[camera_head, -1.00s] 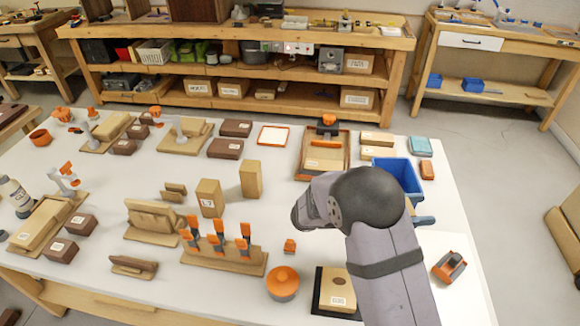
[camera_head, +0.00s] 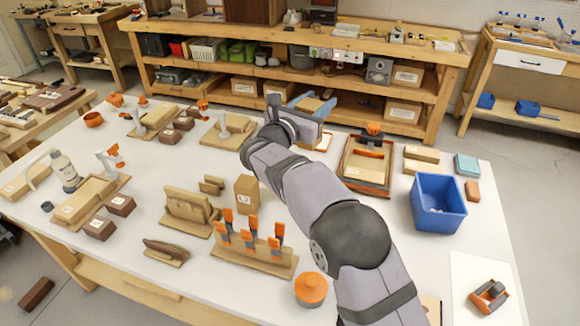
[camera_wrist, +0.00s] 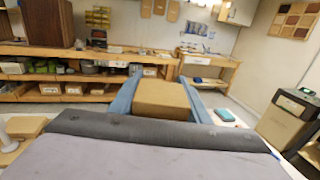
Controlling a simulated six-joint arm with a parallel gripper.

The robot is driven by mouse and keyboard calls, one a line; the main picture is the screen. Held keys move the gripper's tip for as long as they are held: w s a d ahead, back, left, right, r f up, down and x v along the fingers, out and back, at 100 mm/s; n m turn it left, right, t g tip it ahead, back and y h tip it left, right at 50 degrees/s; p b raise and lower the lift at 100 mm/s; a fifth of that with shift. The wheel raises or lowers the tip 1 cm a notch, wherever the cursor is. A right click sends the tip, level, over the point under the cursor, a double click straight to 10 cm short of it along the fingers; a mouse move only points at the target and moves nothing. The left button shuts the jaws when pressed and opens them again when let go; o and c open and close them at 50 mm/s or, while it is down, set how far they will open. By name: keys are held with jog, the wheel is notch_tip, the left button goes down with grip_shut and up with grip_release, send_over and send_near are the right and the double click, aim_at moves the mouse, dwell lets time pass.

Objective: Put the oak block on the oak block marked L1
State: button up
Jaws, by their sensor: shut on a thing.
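My gripper (camera_head: 311,104) is raised beyond the table's far side. Its blue fingers are shut on an oak block (camera_wrist: 162,97), which fills the gap between them in the wrist view. The held block also shows in the head view (camera_head: 312,103). An upright oak block with a white label (camera_head: 246,192) stands on the table, left of my arm and below and left of the gripper in the picture. Its label is too small to read surely. The held block is clear of that block. My arm hides part of the table behind it.
A clamp rack (camera_head: 250,260) with orange-handled clamps stands in front of the labelled block. A small oak piece (camera_head: 211,185) and an oak holder (camera_head: 187,210) are left of it. A blue bin (camera_head: 438,205) and an orange-trimmed tray (camera_head: 365,168) lie right of my arm.

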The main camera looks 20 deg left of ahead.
jog(key=w+a+n+y, duration=0.1)
jog(key=a+n+y, duration=0.25)
jog(key=a, duration=0.25)
notch_tip(320, 180, down, 10)
jog(key=p, duration=0.1)
jog(key=shift+a+m+t+y+p, duration=0.2)
jog(key=shift+m+t+y+p, duration=0.15)
jog(key=shift+y, duration=0.1)
dwell(0.3)
jog(key=shift+f, duration=0.2)
jog(key=o, duration=1.2)
jog(key=shift+o, duration=0.2)
jog(key=shift+r, duration=0.1)
jog(key=shift+s, duration=0.1)
